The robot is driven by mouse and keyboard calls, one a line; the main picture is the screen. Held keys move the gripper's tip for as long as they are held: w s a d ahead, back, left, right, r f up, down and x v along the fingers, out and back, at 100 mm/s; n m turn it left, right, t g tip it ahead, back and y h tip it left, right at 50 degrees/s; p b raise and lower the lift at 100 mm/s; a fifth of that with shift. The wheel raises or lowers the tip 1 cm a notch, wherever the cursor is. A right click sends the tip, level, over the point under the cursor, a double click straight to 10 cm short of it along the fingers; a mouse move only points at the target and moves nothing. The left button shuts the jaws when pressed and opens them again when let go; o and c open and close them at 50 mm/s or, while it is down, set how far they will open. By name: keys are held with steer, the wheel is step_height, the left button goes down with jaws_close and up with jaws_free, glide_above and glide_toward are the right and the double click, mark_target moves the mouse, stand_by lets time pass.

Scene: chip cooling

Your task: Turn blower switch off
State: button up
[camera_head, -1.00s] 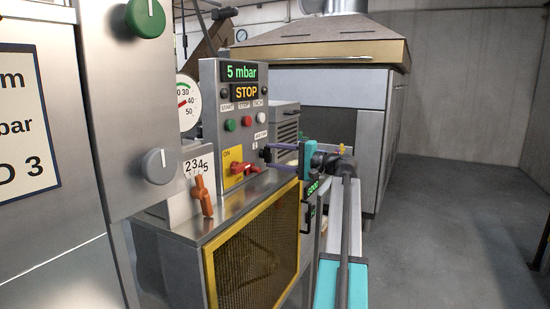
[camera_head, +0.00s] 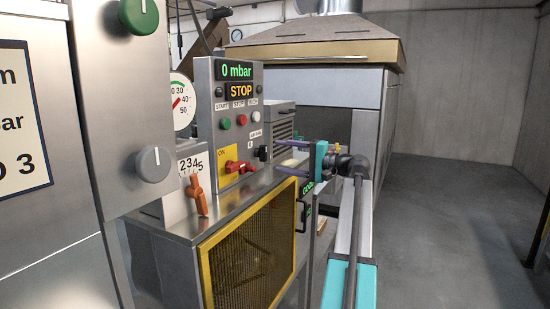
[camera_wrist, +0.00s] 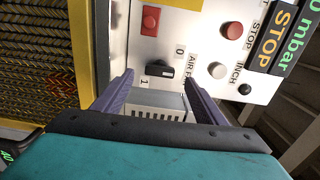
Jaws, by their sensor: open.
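The control panel (camera_head: 240,115) shows 0 mbar and STOP on its display (camera_head: 236,71). A small black rotary switch (camera_wrist: 160,71) sits on it, with 0 and 1 marks and a partly readable label starting "AIR F"; it also shows in the head view (camera_head: 262,153). No label in view reads blower. The knob lies lengthwise across the wrist picture; I cannot tell surely which mark it points to. My gripper (camera_head: 275,156) is open and empty, its purple fingers just right of the switch. In the wrist view, my fingers (camera_wrist: 160,82) flank the knob, apart from it.
A red switch (camera_head: 238,166) on a yellow plate is left of the black switch. START, STOP and INCH buttons (camera_head: 241,120) sit above. An orange lever (camera_head: 196,194), a yellow mesh guard (camera_head: 250,245) and a grey knob (camera_head: 154,163) are nearby. Open floor (camera_head: 440,230) lies right.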

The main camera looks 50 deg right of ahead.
steer(key=v, duration=0.8)
steer(key=shift+s, duration=0.25)
